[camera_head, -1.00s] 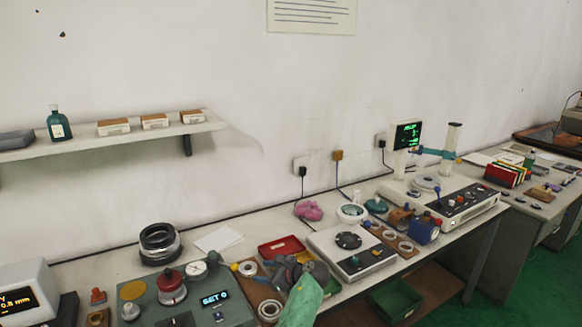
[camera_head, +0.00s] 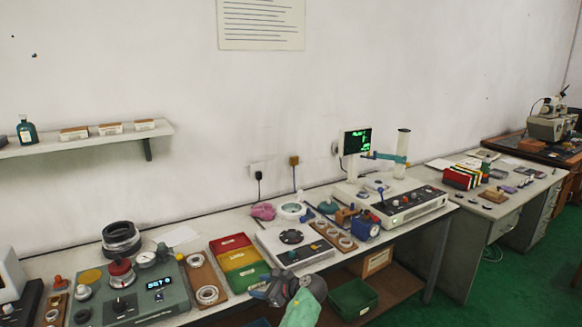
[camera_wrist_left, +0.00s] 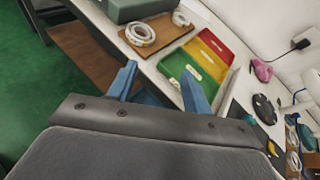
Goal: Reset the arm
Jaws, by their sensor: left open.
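My left gripper (camera_head: 266,292) is in front of the bench edge, below the green tray, at the end of my arm. In the left wrist view its two blue fingers (camera_wrist_left: 160,90) stand apart with nothing between them. White bearing rings (camera_head: 207,294) lie on a wooden board (camera_head: 212,276) left of the trays; the board also shows in the left wrist view (camera_wrist_left: 160,35). My right gripper is in neither view.
Red, yellow and green trays (camera_head: 229,243) sit on the bench beside the green-grey device (camera_head: 165,305). A white device with a dark disc (camera_head: 291,237) stands to their right. A green bin (camera_head: 353,298) is below the bench. Green floor lies in front.

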